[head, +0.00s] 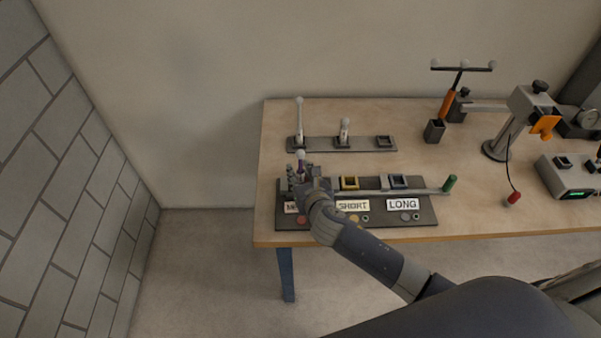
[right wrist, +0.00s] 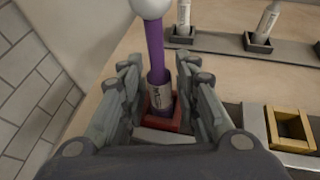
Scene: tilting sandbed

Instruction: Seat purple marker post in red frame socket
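The purple marker post (right wrist: 155,48), with a white ball on top and a grey labelled sleeve low down, stands in the red frame socket (right wrist: 178,121) in the right wrist view. Its lower end is inside the red frame; how deep it sits I cannot tell. The post also shows in the head view (head: 301,166), at the left end of the dark board. My right gripper (right wrist: 160,72) is open, with its fingers on either side of the post and gaps visible between. It partly hides the red socket in the head view. My left gripper is not in view.
The yellow frame socket (head: 349,183) and a blue-grey one (head: 398,181) are empty on the board, right of my gripper. A rear rack (head: 365,146) holds two white posts. A clamp stand (head: 497,150) stands farther right.

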